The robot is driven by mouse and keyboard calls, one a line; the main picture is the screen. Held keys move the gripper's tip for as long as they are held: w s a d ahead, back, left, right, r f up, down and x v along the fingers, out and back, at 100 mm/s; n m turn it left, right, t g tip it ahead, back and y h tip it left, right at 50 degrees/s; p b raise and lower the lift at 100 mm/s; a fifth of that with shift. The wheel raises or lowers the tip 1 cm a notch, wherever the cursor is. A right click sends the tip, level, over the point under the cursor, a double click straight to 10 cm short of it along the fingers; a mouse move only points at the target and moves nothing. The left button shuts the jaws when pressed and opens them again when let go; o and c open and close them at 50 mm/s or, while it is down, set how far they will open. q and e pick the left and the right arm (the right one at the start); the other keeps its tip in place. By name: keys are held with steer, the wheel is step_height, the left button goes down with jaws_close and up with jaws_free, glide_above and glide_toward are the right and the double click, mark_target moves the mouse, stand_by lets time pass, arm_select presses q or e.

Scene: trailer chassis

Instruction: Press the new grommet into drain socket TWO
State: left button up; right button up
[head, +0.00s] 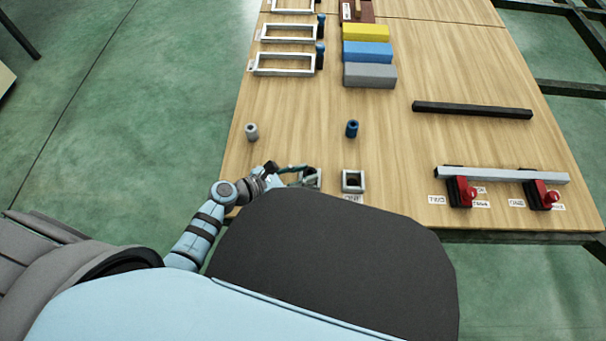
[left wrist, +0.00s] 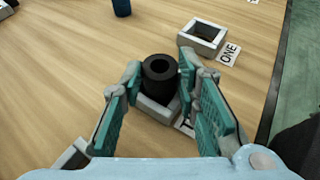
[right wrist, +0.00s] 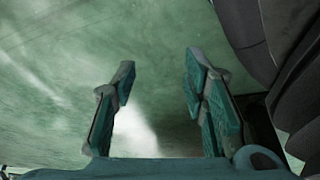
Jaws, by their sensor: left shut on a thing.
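The black grommet (left wrist: 160,69) is a short dark cylinder with a hole in its top. My left gripper (left wrist: 158,82) is shut on it, one finger on each side; the gripper shows small in the head view (head: 297,172). The grommet stands upright at a pale square socket (left wrist: 158,109) whose label is mostly hidden behind a finger, with a "T" showing. How deep the grommet sits in it cannot be told. A second, empty-looking square socket (left wrist: 204,37) beside it is labelled ONE. My right gripper (right wrist: 158,80) is open and empty above the green floor.
A grey cylinder (head: 251,131) and a blue cylinder (head: 352,128) stand on the wooden table. A black bar (head: 472,110) and a silver bar (head: 500,175) with red clamps lie to the right. Coloured blocks (head: 367,53) and pale frames (head: 285,64) are farther back.

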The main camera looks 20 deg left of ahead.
arm_select(q)
steer(key=o, duration=1.2)
steer(key=shift+c, duration=0.2)
steer(key=shift+r, duration=0.2)
steer(key=p+v, duration=0.4)
steer(key=v, duration=0.8)
arm_select(e)
steer(key=s+d+g, duration=0.1)
steer(key=s+d, duration=0.1)
steer(key=s, duration=0.4)
steer(key=shift+d+r+n, duration=0.15)
steer(key=shift+r+n, duration=0.15)
